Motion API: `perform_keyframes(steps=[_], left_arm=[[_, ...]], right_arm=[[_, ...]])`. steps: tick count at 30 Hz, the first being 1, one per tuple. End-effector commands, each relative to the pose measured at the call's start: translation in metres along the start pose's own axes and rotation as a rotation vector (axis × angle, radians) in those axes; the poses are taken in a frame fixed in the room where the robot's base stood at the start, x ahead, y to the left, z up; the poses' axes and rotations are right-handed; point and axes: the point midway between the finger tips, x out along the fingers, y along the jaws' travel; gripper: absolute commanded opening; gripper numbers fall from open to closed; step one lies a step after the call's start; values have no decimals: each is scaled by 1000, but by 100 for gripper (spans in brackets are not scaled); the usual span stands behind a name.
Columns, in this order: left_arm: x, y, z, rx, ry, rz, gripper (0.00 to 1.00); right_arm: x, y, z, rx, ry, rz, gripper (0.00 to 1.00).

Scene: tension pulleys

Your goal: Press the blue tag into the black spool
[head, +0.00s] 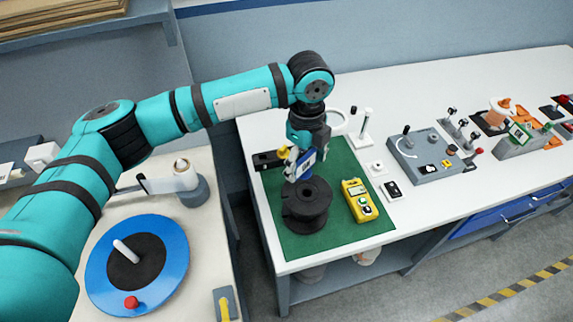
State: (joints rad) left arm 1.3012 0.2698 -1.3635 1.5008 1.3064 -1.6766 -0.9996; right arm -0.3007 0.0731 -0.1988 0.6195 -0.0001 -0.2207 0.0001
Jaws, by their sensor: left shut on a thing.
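The black spool (305,207) stands upright on the green mat (335,228) near the front left corner of the white table. My left gripper (298,168) points down just above the spool and is shut on the blue tag (306,163), which has a white face. The tag's lower end is at or close to the spool's top; I cannot tell whether it touches. The gripper partly hides the tag, and the spool's hole is partly covered. My right gripper is not in view.
A yellow handheld device (358,200) lies right of the spool on the mat. A grey fixture box (420,155) and several small parts stand farther right. A blue disc (137,265) is on the left bench. White tabletop at front right is clear.

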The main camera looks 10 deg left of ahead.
Motion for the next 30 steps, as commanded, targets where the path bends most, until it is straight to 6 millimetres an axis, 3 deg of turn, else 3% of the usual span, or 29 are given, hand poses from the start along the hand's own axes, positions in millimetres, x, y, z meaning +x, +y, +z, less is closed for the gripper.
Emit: perform_keyframes(steps=[4, 11, 30], left_arm=[[-7, -9, -6, 115, -7, 1, 48], [-4, -12, -7, 162, -9, 1, 48], [49, -12, -7, 159, -9, 1, 48]], right_arm=[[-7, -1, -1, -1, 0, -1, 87], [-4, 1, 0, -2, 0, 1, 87], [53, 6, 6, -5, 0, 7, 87]])
